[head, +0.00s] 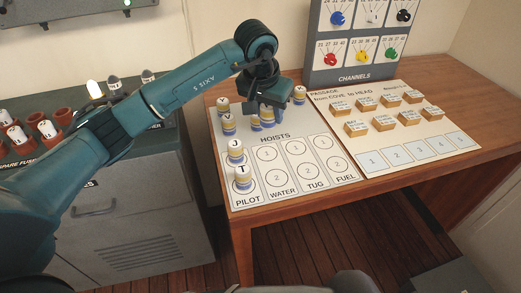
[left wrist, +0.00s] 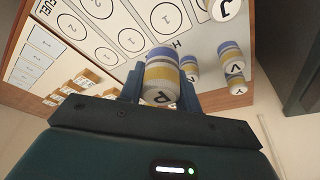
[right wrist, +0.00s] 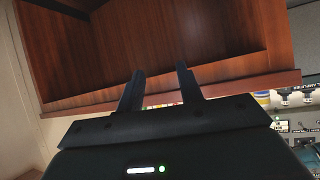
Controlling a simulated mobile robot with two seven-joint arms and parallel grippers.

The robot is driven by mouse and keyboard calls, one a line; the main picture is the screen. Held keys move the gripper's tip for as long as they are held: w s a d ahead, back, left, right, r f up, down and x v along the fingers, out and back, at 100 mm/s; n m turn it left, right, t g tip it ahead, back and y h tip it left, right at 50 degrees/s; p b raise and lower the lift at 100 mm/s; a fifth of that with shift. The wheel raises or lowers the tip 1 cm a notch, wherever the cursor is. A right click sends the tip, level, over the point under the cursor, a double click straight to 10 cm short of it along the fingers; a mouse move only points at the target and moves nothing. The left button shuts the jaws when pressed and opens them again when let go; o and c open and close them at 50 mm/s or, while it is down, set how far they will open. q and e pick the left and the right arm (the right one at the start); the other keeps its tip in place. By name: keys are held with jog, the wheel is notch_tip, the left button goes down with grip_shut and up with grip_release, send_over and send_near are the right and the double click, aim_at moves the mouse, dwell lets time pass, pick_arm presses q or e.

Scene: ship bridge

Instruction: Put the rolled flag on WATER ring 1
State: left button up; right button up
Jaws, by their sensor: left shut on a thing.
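My left gripper (head: 265,108) is shut on a rolled flag with blue, white and yellow bands, marked P in the left wrist view (left wrist: 163,75). It is over the back part of the HOISTS board (head: 318,190), among other rolled flags. Whether the held flag touches the board I cannot tell. WATER ring 1 (head: 269,154) is an empty printed circle in front of the gripper. WATER ring 2 (head: 279,178) is also empty. Rolled flags J (head: 235,151) and T (head: 242,177) stand on the PILOT column. My right gripper (left wrist: 0,0) is open and empty in the right wrist view (right wrist: 159,88).
Rolled flags Y (head: 223,105) and V (head: 228,123) stand at the board's left, another flag (head: 299,94) at its back right. The PASSAGE board (head: 400,120) with several wooden blocks lies to the right. The CHANNELS panel (head: 355,45) stands behind. TUG and FUEL rings are empty.

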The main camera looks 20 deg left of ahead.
aim_at(264, 124)
pick_arm(q)
notch_tip(264, 124, down, 10)
jog(key=shift+r+p, duration=0.1)
jog(key=shift+p, duration=0.35)
jog(key=o, duration=0.9)
jog(key=shift+o, duration=0.2)
jog(key=shift+r+p, duration=0.3)
jog(key=b+v, duration=0.1)
jog(key=v, duration=1)
jog(key=shift+s+r, duration=0.2)
jog(key=shift+r, duration=0.15)
